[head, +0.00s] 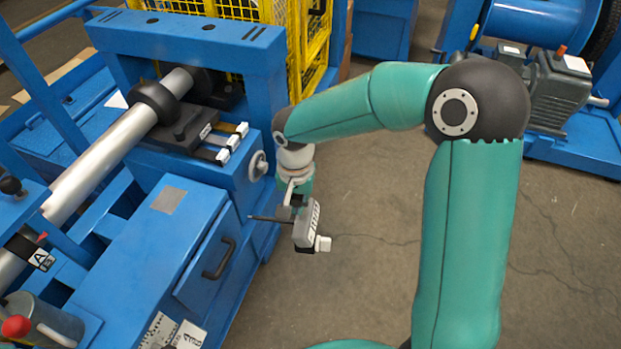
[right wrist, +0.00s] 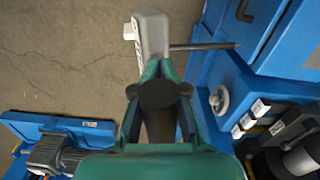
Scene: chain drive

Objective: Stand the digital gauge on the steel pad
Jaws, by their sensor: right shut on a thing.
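The digital gauge (head: 306,231) is a grey body with a thin dark rod pointing left and a white block at its lower right end. My right gripper (head: 298,199) is shut on it and holds it in the air beside the blue cabinet. In the right wrist view the gauge (right wrist: 152,34) sits between the fingertips (right wrist: 160,68), its rod pointing right toward the cabinet. The steel pad (head: 168,200) looks like the small grey square on the blue cabinet's top, left of the gauge and apart from it. My left gripper is not in view.
The blue cabinet (head: 150,240) has a dark handle (head: 219,258) on its front. A steel shaft (head: 110,150) runs behind it. White-tipped blocks (head: 232,142) and a round knob (head: 258,165) sit near my right forearm. The cabinet top around the pad is clear.

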